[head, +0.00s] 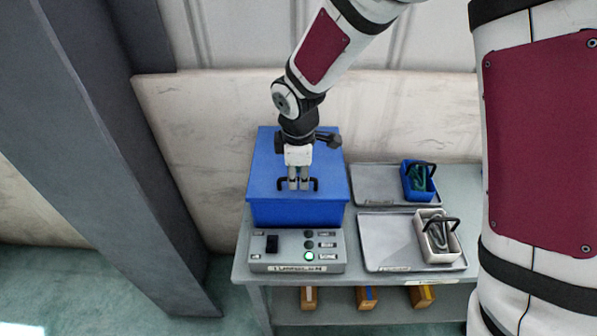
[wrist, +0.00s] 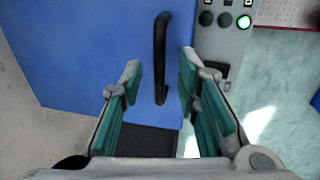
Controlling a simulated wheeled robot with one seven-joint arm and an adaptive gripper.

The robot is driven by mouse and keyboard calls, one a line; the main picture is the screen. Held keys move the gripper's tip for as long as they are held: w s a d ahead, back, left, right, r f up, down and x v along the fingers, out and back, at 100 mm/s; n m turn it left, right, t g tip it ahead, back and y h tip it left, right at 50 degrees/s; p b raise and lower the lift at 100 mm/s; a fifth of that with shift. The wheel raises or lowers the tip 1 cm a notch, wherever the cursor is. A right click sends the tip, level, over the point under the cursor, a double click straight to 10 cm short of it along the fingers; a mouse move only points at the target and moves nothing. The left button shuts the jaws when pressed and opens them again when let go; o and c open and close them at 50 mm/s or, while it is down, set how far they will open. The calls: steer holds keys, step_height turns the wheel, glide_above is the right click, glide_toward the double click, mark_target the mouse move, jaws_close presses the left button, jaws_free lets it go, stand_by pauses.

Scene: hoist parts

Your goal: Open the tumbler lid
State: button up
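The tumbler (head: 296,211) is a blue box at the left end of the bench, and its flat blue lid (head: 264,172) looks shut. A black bar handle (head: 313,184) stands on the lid near its front edge. My gripper (head: 298,186) points down at the handle. In the wrist view the handle (wrist: 160,55) runs between my two fingers (wrist: 159,64), with a gap on each side, so the gripper is open and empty. I cannot tell how far below the handle's top the fingertips reach.
A grey control panel (head: 263,262) with a black switch and a lit green lamp (head: 309,256) stands before the tumbler. To the right are two grey trays, holding a blue bin (head: 418,194) and a white bin (head: 425,216). Boxes sit on the shelf below.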

steer(key=shift+f, duration=0.1)
steer(key=shift+c, duration=0.6)
jaws_close()
